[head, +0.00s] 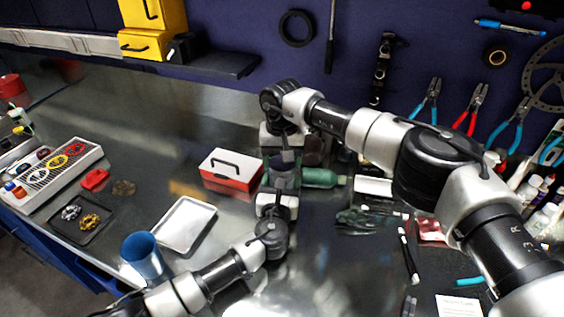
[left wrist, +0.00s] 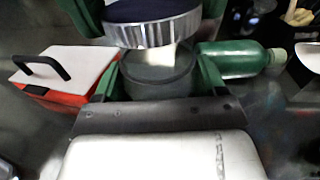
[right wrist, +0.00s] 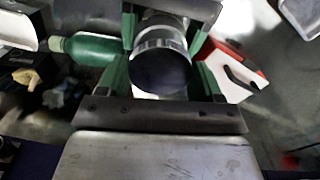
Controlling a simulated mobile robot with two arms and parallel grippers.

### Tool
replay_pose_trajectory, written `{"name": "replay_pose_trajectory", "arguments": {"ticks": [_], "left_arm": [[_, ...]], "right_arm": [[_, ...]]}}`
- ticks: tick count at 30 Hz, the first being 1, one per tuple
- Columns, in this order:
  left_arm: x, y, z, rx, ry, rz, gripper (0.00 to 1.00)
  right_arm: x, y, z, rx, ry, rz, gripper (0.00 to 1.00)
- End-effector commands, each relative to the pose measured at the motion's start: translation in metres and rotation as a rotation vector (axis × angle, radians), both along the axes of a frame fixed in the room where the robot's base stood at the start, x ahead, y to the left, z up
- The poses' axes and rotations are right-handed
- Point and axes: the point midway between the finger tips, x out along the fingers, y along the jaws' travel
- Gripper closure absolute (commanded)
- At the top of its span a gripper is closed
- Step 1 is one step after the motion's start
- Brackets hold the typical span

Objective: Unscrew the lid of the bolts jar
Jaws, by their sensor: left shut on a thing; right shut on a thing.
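The jar (left wrist: 155,88) is a clear, cloudy-looking cylinder standing between the green fingers of my left gripper (head: 281,184), which is shut on its body. The lid (left wrist: 155,32) has a ribbed silver rim and a dark face. My right gripper (head: 285,150) is shut on the lid from the far side. In the left wrist view the lid sits above the jar's rim, tilted, with the rim showing below it. In the right wrist view the lid (right wrist: 160,70) covers most of the jar. The jar's contents cannot be made out.
A red and white box with a black handle (head: 231,168) stands close left of the jar. A green bottle (head: 318,178) lies close on the right. A blue cup (head: 143,254) and a metal tray (head: 187,226) are at the front left. Tools clutter the right side.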

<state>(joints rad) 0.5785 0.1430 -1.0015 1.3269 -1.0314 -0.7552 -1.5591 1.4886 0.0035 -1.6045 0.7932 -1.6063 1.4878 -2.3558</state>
Motion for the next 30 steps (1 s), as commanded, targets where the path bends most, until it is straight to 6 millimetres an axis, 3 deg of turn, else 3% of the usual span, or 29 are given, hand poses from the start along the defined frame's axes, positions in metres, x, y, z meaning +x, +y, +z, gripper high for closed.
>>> {"name": "replay_pose_trajectory", "arguments": {"ticks": [14,24,30], "left_arm": [[0.000,0.000,0.000,0.001,0.001,0.001,0.95],[0.000,0.001,-0.001,0.001,0.001,0.001,0.95],[0.000,0.001,0.000,0.001,0.001,0.001,0.95]], "right_arm": [[0.000,0.000,0.005,0.001,0.000,0.001,0.62],[0.000,0.000,0.041,0.001,-0.001,0.001,0.62],[0.000,0.000,0.043,0.000,0.001,0.001,0.62]]}}
